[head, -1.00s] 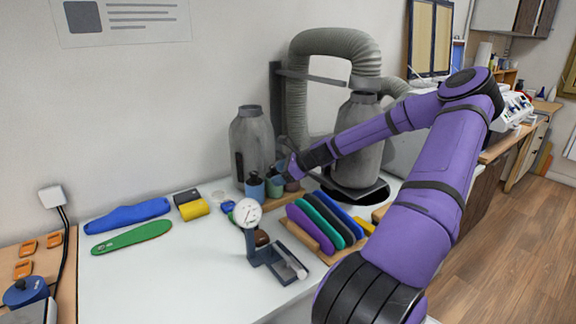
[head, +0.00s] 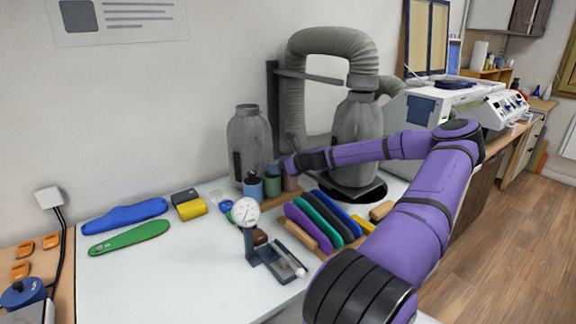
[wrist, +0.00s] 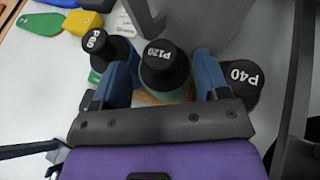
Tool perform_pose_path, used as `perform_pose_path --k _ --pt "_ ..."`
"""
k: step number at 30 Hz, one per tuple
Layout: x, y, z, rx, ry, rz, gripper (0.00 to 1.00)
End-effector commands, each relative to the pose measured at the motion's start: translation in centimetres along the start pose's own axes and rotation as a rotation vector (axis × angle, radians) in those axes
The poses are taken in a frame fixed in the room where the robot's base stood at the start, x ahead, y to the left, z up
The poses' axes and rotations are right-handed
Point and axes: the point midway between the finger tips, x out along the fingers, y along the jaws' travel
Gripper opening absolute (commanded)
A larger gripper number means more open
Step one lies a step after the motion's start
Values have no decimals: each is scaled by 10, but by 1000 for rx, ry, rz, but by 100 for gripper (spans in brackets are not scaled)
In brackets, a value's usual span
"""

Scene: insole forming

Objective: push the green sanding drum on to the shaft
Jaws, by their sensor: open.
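The green sanding drum (head: 273,182) stands in a row between a blue drum (head: 253,188) and a brownish-pink drum (head: 291,182). In the wrist view its black top, marked P120 (wrist: 164,58), is between the fingers of my gripper (wrist: 165,66), with a little green (wrist: 182,94) showing below it. My gripper is open, one blue finger on each side of this drum; I cannot tell whether either touches. In the head view the gripper's end is partly hidden among the drums. I cannot make out the shaft.
Grey machine bodies (head: 250,145) and (head: 357,140) with a hose stand behind the drums. A rack of coloured insoles (head: 325,220) and a dial gauge (head: 246,211) are in front.

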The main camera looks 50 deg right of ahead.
Motion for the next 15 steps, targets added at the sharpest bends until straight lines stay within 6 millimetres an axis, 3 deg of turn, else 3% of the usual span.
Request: perform_pose_path --k 6,15 --pt "27 0 0 -2 0 0 68" --pt "36 0 0 0 0 0 68"
